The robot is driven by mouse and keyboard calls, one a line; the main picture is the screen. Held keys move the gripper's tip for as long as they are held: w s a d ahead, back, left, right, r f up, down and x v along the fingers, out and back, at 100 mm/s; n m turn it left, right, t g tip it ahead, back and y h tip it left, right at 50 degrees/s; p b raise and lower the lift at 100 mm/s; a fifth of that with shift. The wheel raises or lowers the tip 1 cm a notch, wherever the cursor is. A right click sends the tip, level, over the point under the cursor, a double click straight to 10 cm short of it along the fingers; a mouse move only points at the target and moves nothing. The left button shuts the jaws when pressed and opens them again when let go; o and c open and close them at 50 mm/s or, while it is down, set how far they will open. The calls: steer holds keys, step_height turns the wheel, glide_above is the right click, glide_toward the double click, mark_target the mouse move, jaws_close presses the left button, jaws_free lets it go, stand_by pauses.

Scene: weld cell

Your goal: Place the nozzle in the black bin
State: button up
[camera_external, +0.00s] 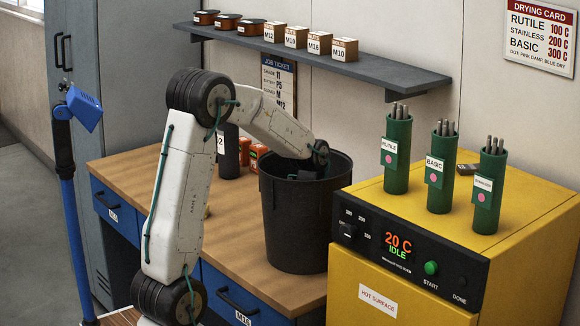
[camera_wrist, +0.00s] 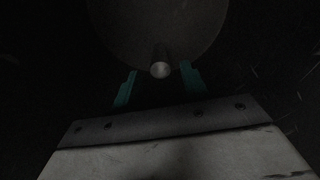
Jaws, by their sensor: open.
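The black bin (camera_external: 295,225) stands on the wooden bench. My gripper reaches down into the bin's mouth, and its fingers are hidden by the bin wall in the external view. In the wrist view my gripper (camera_wrist: 158,84) shows two teal fingers spread apart. A small metal cylinder with a bright round end, apparently the nozzle (camera_wrist: 160,70), shows between and just beyond the fingertips, against the round grey bin floor (camera_wrist: 130,30). The picture is too dark to tell if it touches the floor. The nozzle does not show in the external view.
A yellow oven (camera_external: 400,275) with several green rod tubes (camera_external: 397,155) stands close right of the bin. A grey shelf (camera_external: 330,63) with spools and small boxes hangs behind. A dark bottle (camera_external: 229,155) and orange items stand left of the bin. The bench's left part (camera_external: 125,172) is clear.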

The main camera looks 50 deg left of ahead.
step_height(320, 180, up, 9)
steer(key=a, duration=0.1)
steer(key=shift+s, duration=0.25)
steer(key=s+d+r+n+t+h, duration=0.1)
steer(key=s+d+r+n+t, duration=0.15)
steer(key=r, duration=0.45)
steer(key=s+d+r+n+t+h, duration=0.1)
steer(key=s+d+r+n+t, duration=0.2)
steer(key=r, duration=0.4)
steer(key=s+d+f+n+g+y, duration=0.1)
steer(key=s+f, duration=0.5)
steer(key=s, duration=0.6)
steer(key=s+d+f+n+g+y, duration=0.1)
steer(key=s+d+f+n+g, duration=0.2)
steer(key=s, duration=0.9)
step_height(320, 180, down, 3)
steer(key=n, duration=0.3)
steer(key=shift+d+y, duration=0.25)
steer(key=shift+y, duration=0.15)
steer(key=shift+r+n+g, duration=0.1)
steer(key=shift+n+g, duration=0.15)
